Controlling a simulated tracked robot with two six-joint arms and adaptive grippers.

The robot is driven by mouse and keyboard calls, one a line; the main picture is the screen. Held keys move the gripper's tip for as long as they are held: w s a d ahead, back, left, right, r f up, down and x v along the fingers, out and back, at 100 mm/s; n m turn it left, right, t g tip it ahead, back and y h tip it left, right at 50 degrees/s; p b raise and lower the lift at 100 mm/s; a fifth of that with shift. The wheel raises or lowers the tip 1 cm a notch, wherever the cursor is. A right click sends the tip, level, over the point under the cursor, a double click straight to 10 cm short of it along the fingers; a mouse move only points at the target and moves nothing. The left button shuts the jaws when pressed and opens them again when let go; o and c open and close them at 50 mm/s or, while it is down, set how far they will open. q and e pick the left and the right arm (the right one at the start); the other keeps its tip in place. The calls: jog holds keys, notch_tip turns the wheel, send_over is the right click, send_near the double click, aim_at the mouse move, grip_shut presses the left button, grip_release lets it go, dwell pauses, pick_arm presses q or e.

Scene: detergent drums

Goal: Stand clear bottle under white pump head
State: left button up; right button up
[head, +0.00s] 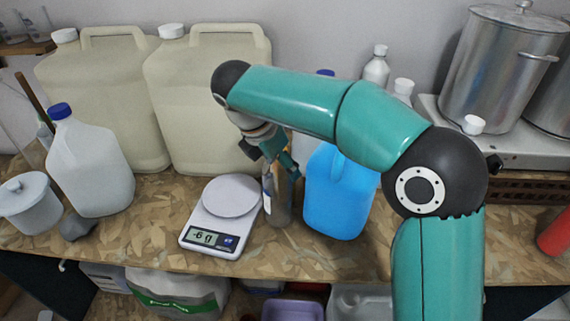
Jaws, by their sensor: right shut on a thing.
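A small clear bottle (282,208) with a pale label stands upright on the worktop, or very close to it, between the scale and the blue jug. My right gripper (279,172) reaches down from behind my arm and is shut on the upper part of the clear bottle. The gripper hides the bottle's neck. I cannot make out a white pump head for certain; my right arm covers part of the area behind the bottle. My left gripper is not in view.
A scale (222,217) is close left of the bottle, a blue jug (338,195) close right. Two large cream drums (207,100) (103,100) stand behind. A white jug (92,165) and white pail (28,205) are left. Steel pots (500,65) are right. The front worktop is mostly clear.

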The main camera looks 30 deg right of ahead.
jog(key=shift+f, duration=0.2)
jog(key=o, duration=0.6)
jog(key=shift+f, duration=0.1)
jog(key=shift+c, duration=0.2)
jog(key=o, duration=0.4)
